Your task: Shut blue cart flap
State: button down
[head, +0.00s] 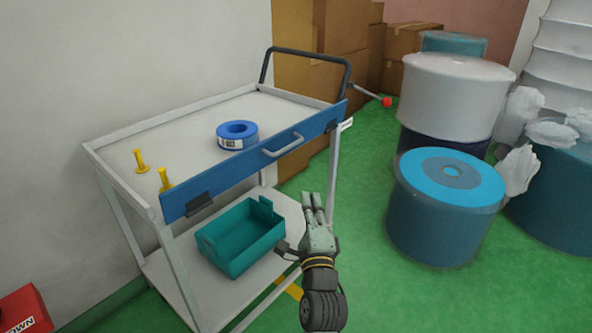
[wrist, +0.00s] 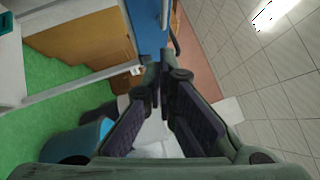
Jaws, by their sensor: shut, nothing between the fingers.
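The blue flap (head: 235,168) runs along the front of the white cart (head: 115,150) at top-shelf height. It has a pale grey handle (head: 283,145) and a dark fitting near each end. I cannot tell its exact tilt. My gripper (head: 313,200) is shut and empty, fingers pointing up. In the head view it appears below the flap's right half and its handle, apart from them. In the wrist view the blue flap (wrist: 147,32) shows just beyond my closed fingertips (wrist: 159,72), with part of the handle at the top; contact cannot be made out.
A blue tape roll (head: 237,134) and yellow pegs (head: 140,162) stand on the cart top. A teal bin (head: 242,238) sits on the lower shelf. Large blue rolls (head: 445,215) stand at right, cardboard boxes (head: 325,50) behind. Green floor (head: 365,285) is clear between cart and rolls.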

jog(key=p, duration=0.2)
send_near(289, 147)
jog(key=w+d+f, duration=0.1)
jog(key=w+d, duration=0.2)
jog(key=d, duration=0.1)
jog(key=shift+w+a+r+p, duration=0.3)
jog(key=shift+w+a+p, duration=0.1)
jog(key=shift+w+a, duration=0.45)
jog(key=shift+w+a+r+p, duration=0.25)
jog(key=shift+w+a+p, duration=0.1)
jog(key=shift+w+a, duration=0.45)
jog(key=shift+s+a+r, duration=0.1)
jog(key=shift+a, duration=0.05)
jog(key=p, duration=0.1)
jog(key=r+p, duration=0.1)
jog(key=p, duration=0.1)
jog(key=shift+w+a+r+n+g, duration=0.2)
jog(key=shift+w+a+n+g, duration=0.1)
jog(key=shift+a, duration=0.1)
jog(key=shift+w+a+r+p, duration=0.1)
jog(key=shift+w+a+p, duration=0.1)
jog(key=shift+p, duration=0.2)
jog(key=shift+a, duration=0.15)
jog(key=shift+y, duration=0.3)
